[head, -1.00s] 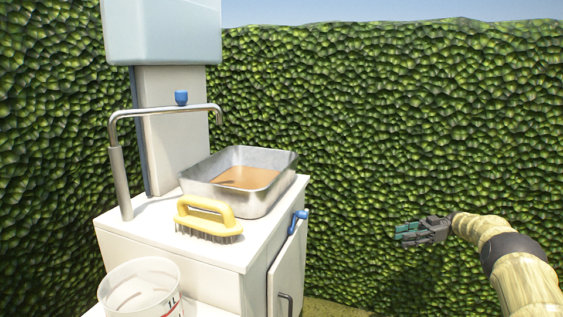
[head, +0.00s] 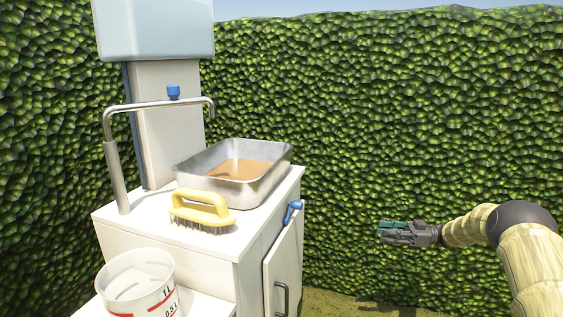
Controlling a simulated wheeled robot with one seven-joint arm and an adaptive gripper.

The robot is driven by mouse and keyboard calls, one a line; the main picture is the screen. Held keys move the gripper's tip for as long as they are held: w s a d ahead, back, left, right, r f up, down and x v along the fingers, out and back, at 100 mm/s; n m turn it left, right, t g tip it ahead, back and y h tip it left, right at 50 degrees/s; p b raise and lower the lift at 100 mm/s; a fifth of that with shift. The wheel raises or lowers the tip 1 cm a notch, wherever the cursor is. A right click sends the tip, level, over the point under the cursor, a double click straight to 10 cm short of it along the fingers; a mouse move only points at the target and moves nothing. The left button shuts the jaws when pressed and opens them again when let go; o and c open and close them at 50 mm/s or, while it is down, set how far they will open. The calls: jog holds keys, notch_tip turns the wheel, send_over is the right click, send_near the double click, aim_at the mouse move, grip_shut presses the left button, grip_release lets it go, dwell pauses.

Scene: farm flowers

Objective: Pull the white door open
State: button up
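The white door (head: 284,262) is on the right side of the white cabinet (head: 185,236). It stands slightly out from the cabinet at its near edge, so it looks a little ajar. A dark grey handle (head: 281,299) is low on the door, partly cut off by the bottom of the view. A blue lever (head: 293,211) sits at the top edge of the door. My gripper (head: 392,232) is right of the door, apart from it and pointing left.
A metal basin (head: 262,182) of brown water and a yellow-handled brush (head: 203,208) are on the cabinet top. A clear measuring bucket (head: 139,288) stands at the lower left. A metal tap pipe (head: 160,105) rises behind. A green hedge (head: 400,120) closes off the back.

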jog(key=s+a+f+m+t+h, duration=0.2)
jog(key=a+f+m+t+h, duration=0.1)
jog(key=a+f+m+t, duration=0.5)
jog(key=s+a+f+m+t+h, duration=0.2)
jog(key=a+f+m+t, duration=0.3)
jog(key=f, duration=0.6)
jog(key=s+a+f+m+g+h, duration=0.35)
jog(key=s+f+h, duration=0.35)
jog(key=s+f, duration=0.55)
jog(key=s+f+m+g+h, duration=0.1)
jog(key=s+f+g+h, duration=0.15)
jog(key=s, duration=1.15)
jog(key=s+f+m+g+h, duration=0.15)
jog(key=s+f+g, duration=0.25)
jog(key=s, duration=1)
jog(key=s+d+r+g+h, duration=0.2)
jog(key=s, duration=0.7)
jog(key=s+d+r+g+h, duration=0.1)
jog(key=s+r+g, duration=0.1)
jog(key=s, duration=0.6)
notch_tip(320, 180, up, 36)
jog(key=p, duration=3.7)
jog(key=shift+n, duration=0.3)
